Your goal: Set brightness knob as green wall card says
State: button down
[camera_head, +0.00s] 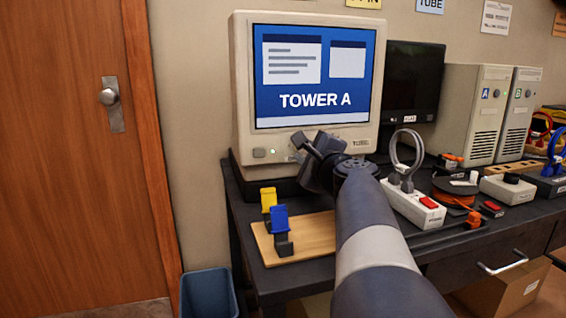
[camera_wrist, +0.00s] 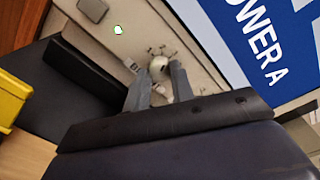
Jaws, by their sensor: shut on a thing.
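The beige tube monitor (camera_head: 240,90) stands at the left of the desk, its blue screen (camera_head: 315,75) lit with "TOWER A". My gripper (camera_head: 300,148) is at the monitor's lower front edge. In the wrist view my gripper (camera_wrist: 158,82) has its two grey fingers on either side of a small pale round knob (camera_wrist: 158,65), shut on it. A partly covered label (camera_wrist: 131,67) sits beside the knob. The knob's pointer and setting are too small to read, and the head view does not show the knob clearly. No green wall card is in view.
A wooden board (camera_head: 305,238) with yellow (camera_head: 268,198) and blue (camera_head: 279,218) stands lies below the arm. A white power strip (camera_head: 415,205) is right of the arm. A dark flat monitor (camera_head: 412,75) and two beige towers (camera_head: 470,105) (camera_head: 518,110) stand behind.

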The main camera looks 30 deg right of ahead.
jog(key=shift+n+b, duration=0.8)
jog(key=shift+n, duration=0.7)
jog(key=c, duration=1.2)
grip_release()
jog(key=shift+s, duration=0.1)
